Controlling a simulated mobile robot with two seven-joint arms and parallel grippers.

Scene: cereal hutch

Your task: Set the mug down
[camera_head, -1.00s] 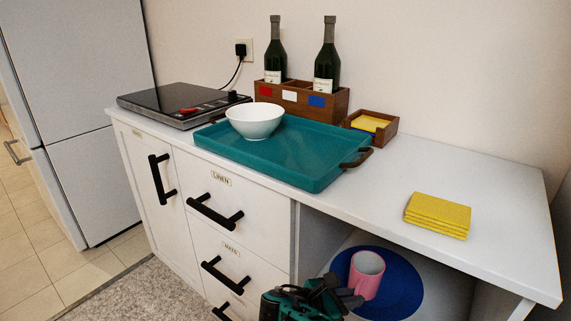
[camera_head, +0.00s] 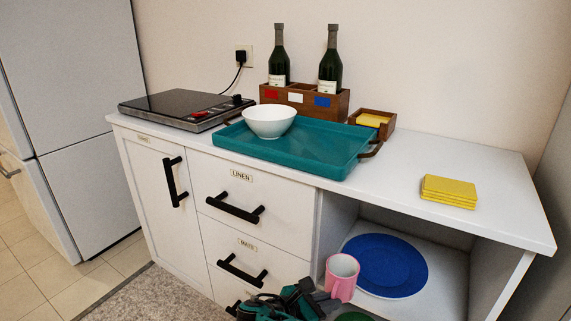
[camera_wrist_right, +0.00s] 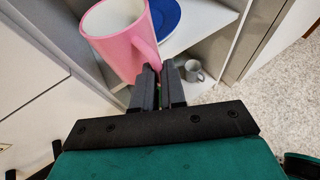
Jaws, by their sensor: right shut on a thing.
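The pink mug (camera_head: 342,278) is at the front of the cabinet's open compartment, roughly upright in the head view. It shows large and tilted in the wrist view (camera_wrist_right: 112,40). My right gripper (camera_head: 328,299) is shut on the mug's handle side; its fingers (camera_wrist_right: 160,78) meet at the handle in the wrist view. A blue round mat (camera_head: 386,265) lies bare on the compartment's shelf, behind and right of the mug; part of it shows in the wrist view (camera_wrist_right: 163,14). My left gripper is not in view.
The compartment has side walls and the countertop (camera_head: 455,222) above. A grey mug (camera_wrist_right: 193,70) stands lower down in the wrist view. On the counter are a teal tray (camera_head: 310,160) with a white bowl (camera_head: 269,121), and yellow squares (camera_head: 449,191). Drawer handles (camera_head: 235,208) stick out at left.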

